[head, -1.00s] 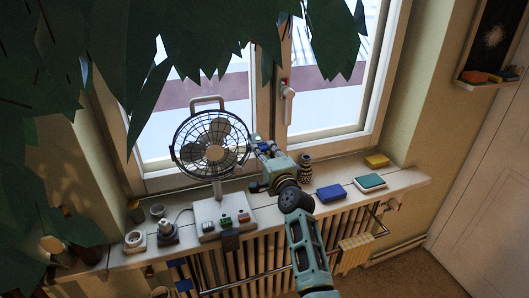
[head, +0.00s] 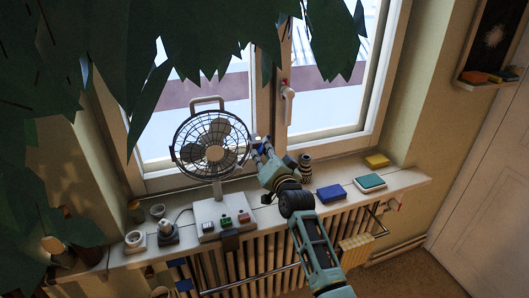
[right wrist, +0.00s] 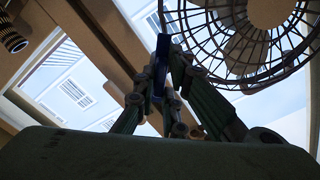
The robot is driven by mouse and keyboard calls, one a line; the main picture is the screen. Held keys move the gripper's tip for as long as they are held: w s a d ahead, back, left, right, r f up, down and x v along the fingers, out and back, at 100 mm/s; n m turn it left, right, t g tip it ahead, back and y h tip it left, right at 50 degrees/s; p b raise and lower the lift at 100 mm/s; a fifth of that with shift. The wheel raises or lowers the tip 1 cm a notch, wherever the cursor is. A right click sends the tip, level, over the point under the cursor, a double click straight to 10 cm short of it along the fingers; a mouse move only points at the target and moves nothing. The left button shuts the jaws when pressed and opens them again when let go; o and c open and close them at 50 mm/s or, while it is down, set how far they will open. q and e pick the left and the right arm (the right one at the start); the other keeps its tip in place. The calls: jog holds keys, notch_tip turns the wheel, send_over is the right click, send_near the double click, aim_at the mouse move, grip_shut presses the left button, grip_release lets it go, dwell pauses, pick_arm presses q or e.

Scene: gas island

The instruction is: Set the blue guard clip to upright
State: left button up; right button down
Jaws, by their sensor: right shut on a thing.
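The desk fan's round wire guard (head: 188,137) faces the room on the sill. My right gripper (head: 260,147) is just right of the guard's rim, with its fingers pointing up and left. In the right wrist view (right wrist: 163,80) its fingers are shut on the blue guard clip (right wrist: 161,50), a narrow dark blue piece standing between them, close beside the guard's edge (right wrist: 185,35). Whether the clip touches the rim is hard to tell. In the head view the fingers mostly hide the clip. My left gripper is not in view.
The fan's base (head: 208,211) carries several coloured switches. A patterned vase (head: 305,168), a blue box (head: 329,193), a teal-topped box (head: 369,182) and a yellow block (head: 377,160) stand to the right on the sill. Leaves hang across the top. A window handle (head: 287,95) is behind.

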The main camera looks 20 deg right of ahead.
jog(key=n, duration=0.3)
jog(key=shift+n, duration=0.4)
jog(key=shift+f+n, duration=0.1)
jog(key=shift+n, duration=1.9)
jog(key=c, duration=1.8)
grip_release()
jog(key=s, duration=1.2)
jog(key=shift+d, duration=0.2)
